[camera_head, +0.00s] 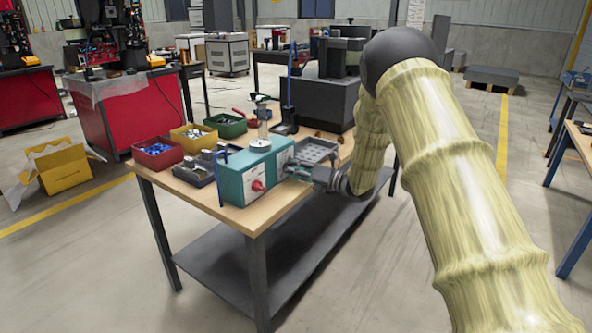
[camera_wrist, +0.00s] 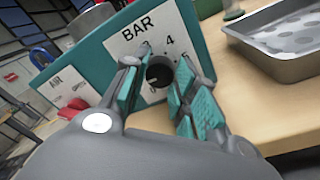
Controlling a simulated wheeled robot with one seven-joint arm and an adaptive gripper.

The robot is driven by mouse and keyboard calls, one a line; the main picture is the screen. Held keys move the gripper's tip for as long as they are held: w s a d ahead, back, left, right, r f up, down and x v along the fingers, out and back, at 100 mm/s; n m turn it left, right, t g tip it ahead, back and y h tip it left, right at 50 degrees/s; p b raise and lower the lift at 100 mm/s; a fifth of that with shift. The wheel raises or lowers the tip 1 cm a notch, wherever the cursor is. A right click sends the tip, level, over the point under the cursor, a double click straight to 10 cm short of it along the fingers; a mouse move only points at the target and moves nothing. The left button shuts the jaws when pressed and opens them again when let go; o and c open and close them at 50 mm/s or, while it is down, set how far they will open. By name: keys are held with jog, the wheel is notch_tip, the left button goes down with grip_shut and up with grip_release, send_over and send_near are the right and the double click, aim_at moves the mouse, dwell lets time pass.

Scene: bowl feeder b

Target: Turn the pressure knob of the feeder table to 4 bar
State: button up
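The teal feeder control box (camera_head: 232,192) stands at the front edge of the wooden table (camera_head: 262,216). In the wrist view its white BAR panel (camera_wrist: 128,37) carries a round black pressure knob (camera_wrist: 160,72). A "4" shows above the knob, slightly right; other scale marks are partly hidden by the fingers. A small pale mark shows at the knob's lower left. My gripper (camera_wrist: 163,75) is open, with one teal-padded finger on each side of the knob; I cannot tell whether either touches it. In the head view my gripper (camera_head: 300,172) is at the box's right face.
A red AIR knob (camera_head: 258,186) is on the box's neighbouring face. A grey metal tray (camera_wrist: 285,45) lies close to the right. Red (camera_head: 157,153), yellow (camera_head: 194,136) and green (camera_head: 226,125) bins stand behind the box. The floor in front is clear.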

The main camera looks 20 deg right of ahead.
jog(key=shift+m, duration=0.4)
jog(key=m, duration=0.3)
jog(key=shift+d+p, duration=0.1)
jog(key=shift+p, duration=0.25)
jog(key=m+p, duration=0.1)
jog(key=m, duration=0.2)
jog(key=shift+m, duration=0.4)
jog(key=m+p, duration=0.1)
jog(key=m, duration=0.2)
jog(key=shift+m+t, duration=0.4)
jog(key=m+p, duration=0.1)
jog(key=m, duration=0.2)
jog(key=shift+m+p, duration=0.3)
jog(key=shift+m, duration=0.1)
jog(key=m+p, duration=0.1)
jog(key=m, duration=0.2)
jog(key=m+p, duration=0.1)
jog(key=m, duration=0.2)
jog(key=shift+s+f+m+t+h+p, duration=0.1)
jog(key=shift+m+t+h+p, duration=0.2)
jog(key=shift+m+t, duration=0.1)
jog(key=m+p, duration=0.2)
jog(key=m, duration=0.4)
jog(key=shift+h, duration=0.4)
jog(key=shift+f, duration=0.1)
